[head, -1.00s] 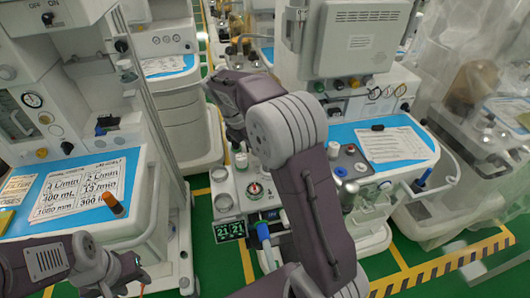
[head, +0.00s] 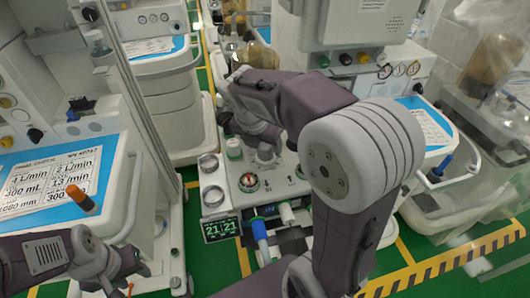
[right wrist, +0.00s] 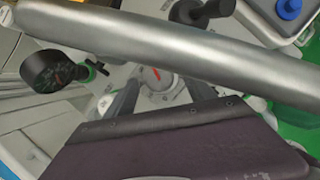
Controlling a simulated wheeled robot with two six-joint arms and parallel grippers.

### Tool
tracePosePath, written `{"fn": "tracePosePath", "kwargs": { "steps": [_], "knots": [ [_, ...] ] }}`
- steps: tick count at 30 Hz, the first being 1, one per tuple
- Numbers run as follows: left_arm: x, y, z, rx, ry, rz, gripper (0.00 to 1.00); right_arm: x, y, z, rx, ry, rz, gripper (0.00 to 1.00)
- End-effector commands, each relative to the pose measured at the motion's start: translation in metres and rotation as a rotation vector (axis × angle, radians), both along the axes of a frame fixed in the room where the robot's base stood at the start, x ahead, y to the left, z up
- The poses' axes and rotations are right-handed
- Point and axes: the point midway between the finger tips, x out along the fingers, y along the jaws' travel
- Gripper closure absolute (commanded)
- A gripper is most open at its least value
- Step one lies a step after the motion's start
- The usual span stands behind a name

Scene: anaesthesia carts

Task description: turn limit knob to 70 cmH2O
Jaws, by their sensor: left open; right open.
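A round dial with a red mark (head: 248,182) sits on the light panel of the middle cart in the head view. A similar grey disc with a red mark (right wrist: 155,78) shows in the right wrist view. I cannot tell for sure whether it is the limit knob; its scale is unreadable. My right gripper (right wrist: 160,95) is open and empty, its two fingers pointing toward the disc from either side in the picture. In the head view its fingertips are largely hidden beside the panel's upper knobs. My left gripper (head: 130,284) is open at the lower left, away from the panel.
A silver bar (right wrist: 180,55) crosses close before the right wrist camera. A black round gauge (right wrist: 50,75) is left of it. A green display reading 21 21 (head: 221,228) and a blue connector (head: 260,232) are below the panel.

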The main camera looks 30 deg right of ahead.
Motion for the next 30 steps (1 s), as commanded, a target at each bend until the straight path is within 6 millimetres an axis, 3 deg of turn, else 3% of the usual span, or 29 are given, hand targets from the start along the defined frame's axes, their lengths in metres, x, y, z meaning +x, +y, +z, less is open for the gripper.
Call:
{"fn": "tracePosePath", "kwargs": {
  "steps": [1,4,13,14,20,30],
  "knots": [
    [0.000,0.000,-0.007,0.000,0.000,0.000,0.57,0.001,-0.003,-0.011,0.000,0.002,-0.001,0.37],
    [0.000,0.000,-0.010,0.000,0.000,0.000,0.57,0.004,-0.005,-0.019,0.000,0.001,0.000,0.37],
    [0.000,0.000,-0.009,0.000,0.000,0.000,0.57,0.006,-0.007,-0.021,0.000,0.000,0.001,0.37],
    [0.000,0.000,-0.009,0.000,0.000,0.000,0.57,0.006,-0.007,-0.021,0.000,0.000,0.001,0.43],
    [0.000,0.000,-0.009,0.000,0.000,0.000,0.57,0.006,-0.007,-0.021,0.000,0.000,0.000,0.98],
    [0.000,0.000,0.002,0.000,0.000,0.000,0.57,0.006,-0.007,-0.018,-0.001,0.002,-0.053,0.99]
  ]
}}
